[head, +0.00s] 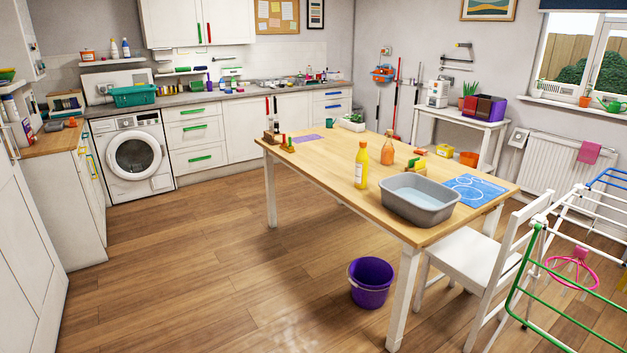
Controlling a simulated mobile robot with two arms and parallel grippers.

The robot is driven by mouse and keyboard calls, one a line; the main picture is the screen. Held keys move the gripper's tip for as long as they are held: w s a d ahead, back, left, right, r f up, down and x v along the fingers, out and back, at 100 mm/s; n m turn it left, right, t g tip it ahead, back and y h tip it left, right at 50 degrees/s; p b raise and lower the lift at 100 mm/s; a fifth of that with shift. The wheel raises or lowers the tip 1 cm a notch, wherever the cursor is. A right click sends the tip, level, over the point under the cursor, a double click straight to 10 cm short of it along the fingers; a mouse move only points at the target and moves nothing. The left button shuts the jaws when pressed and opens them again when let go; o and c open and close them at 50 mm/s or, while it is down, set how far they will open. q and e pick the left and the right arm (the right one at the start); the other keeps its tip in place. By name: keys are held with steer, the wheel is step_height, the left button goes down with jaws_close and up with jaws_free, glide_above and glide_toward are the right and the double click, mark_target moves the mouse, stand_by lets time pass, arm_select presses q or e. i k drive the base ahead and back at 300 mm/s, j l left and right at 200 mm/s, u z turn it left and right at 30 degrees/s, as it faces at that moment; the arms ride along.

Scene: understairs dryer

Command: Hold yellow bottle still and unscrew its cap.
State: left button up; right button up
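The yellow bottle (361,167) stands upright on the wooden table (330,173), near its front left edge. Its cap (363,145) is on top and looks orange or red, though it is small at this distance. Neither of my grippers shows in the head view, and nothing touches the bottle.
A grey basin (419,205) stands right of the bottle, and an orange bottle (387,149) stands behind it. A blue mat (473,188) lies at the right end. A purple bucket (371,283) and a white chair (475,245) stand by the table. The floor (200,260) at left is clear.

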mark_target(362, 158)
steer(key=i+j+z, duration=0.2)
steer(key=i, duration=0.2)
steer(key=i+j+z, duration=0.2)
steer(key=i, duration=0.2)
steer(key=l, duration=0.1)
